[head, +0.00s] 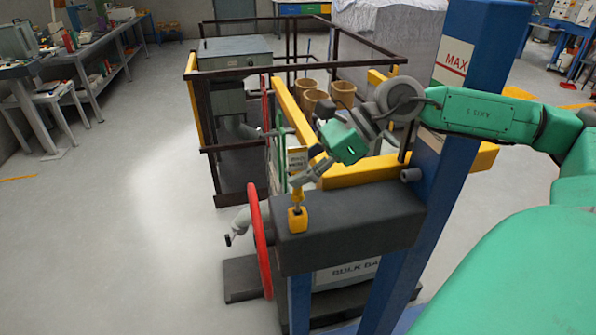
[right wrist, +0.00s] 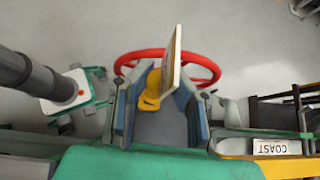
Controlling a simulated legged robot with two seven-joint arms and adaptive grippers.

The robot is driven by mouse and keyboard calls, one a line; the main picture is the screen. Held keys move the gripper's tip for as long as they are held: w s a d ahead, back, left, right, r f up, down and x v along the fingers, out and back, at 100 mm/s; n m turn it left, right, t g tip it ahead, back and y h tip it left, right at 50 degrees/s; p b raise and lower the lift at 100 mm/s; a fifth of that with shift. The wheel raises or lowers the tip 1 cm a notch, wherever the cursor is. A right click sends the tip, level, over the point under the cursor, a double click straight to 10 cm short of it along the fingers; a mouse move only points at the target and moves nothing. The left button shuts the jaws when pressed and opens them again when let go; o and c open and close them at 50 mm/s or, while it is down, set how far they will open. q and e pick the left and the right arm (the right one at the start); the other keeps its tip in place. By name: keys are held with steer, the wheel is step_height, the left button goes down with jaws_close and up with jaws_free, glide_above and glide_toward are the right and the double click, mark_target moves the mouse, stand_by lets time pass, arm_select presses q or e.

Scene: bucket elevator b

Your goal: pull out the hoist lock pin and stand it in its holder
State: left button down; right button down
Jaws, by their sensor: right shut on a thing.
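My right gripper (head: 299,182) reaches in from the right and is shut on the upper part of the yellow hoist lock pin (head: 297,198). Below it a yellow block (head: 297,219) sits on the dark beam end; I cannot tell whether this is the holder or part of the pin's seat. The pin's lower end is hidden. In the right wrist view, yellow (right wrist: 150,90) shows between my right gripper's fingers, with a thin pale plate, seen nearly edge-on, beside it. My left gripper is not in view.
A red handwheel (head: 260,238) stands close to the left of the beam. A blue upright post (head: 420,190) rises at the right, with a yellow bar (head: 370,172) beside my arm. A dark-railed frame (head: 213,150) stands behind.

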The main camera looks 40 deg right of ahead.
mark_target(301, 195)
steer(key=shift+f+b, duration=0.8)
steer(key=shift+f, duration=1.05)
steer(key=c, duration=1.4)
jaws_free()
steer(key=shift+c, duration=0.2)
steer(key=shift+s+d+r, duration=0.1)
steer(key=shift+d+r, duration=0.2)
steer(key=v, duration=0.6)
steer(key=shift+d, duration=0.25)
steer(key=shift+s+r, duration=0.1)
steer(key=shift+s, duration=0.05)
